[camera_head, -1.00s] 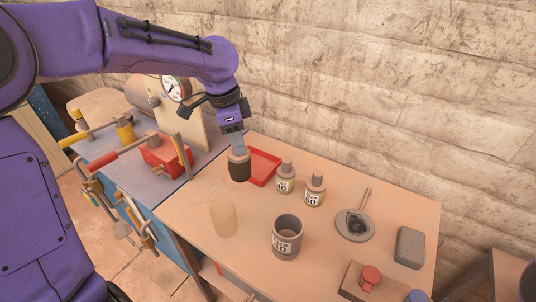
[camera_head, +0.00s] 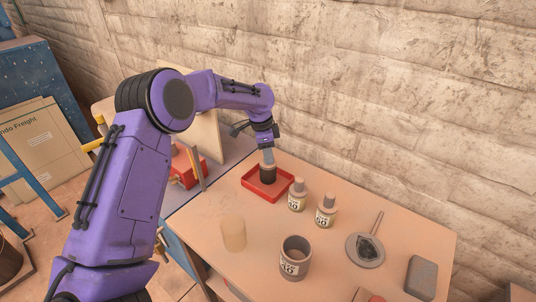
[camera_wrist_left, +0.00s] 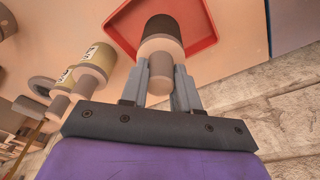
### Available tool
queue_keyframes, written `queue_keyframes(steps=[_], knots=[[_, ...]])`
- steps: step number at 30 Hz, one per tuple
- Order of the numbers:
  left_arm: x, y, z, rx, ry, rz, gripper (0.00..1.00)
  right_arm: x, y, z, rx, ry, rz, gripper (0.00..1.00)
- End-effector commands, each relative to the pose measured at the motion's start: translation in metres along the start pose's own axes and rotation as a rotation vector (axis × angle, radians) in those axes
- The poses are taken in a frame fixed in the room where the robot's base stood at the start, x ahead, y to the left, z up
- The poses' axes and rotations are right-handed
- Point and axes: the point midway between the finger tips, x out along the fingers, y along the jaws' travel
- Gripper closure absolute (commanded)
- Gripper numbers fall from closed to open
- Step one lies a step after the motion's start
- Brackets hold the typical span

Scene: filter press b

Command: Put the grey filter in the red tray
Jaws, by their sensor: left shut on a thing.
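The grey filter (camera_head: 268,173) is a dark cylinder with a paler neck, upright in my left gripper (camera_head: 267,158). The gripper is shut on the neck; in the left wrist view the fingers (camera_wrist_left: 172,88) stand on both sides of it, with the dark body (camera_wrist_left: 160,46) beyond. The red tray (camera_head: 284,190) is a shallow square tray on the table near the wall. The filter is within the tray's outline, at or just above its floor; I cannot tell whether it touches. The tray's rim also shows in the left wrist view (camera_wrist_left: 204,42). My right gripper is not in view.
Two labelled bottles (camera_head: 298,198) (camera_head: 326,212) stand close right of the tray. A round dish (camera_head: 366,250) and a grey block (camera_head: 421,277) lie to the right.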

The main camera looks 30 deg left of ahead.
Motion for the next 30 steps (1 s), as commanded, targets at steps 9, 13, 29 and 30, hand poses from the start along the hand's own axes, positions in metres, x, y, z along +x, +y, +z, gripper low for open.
queue_keyframes(steps=[9,13,29,30], knots=[[0.016,0.001,0.003,0.002,-0.001,-0.001,1.00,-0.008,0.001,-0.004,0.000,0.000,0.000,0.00],[0.018,0.001,0.003,0.002,-0.001,0.000,0.66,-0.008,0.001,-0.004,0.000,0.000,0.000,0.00],[-0.005,0.000,0.002,0.002,0.002,-0.004,0.44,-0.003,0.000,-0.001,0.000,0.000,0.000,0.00],[-0.015,0.000,0.003,0.001,0.003,-0.005,0.44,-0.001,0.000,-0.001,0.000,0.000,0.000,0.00]])
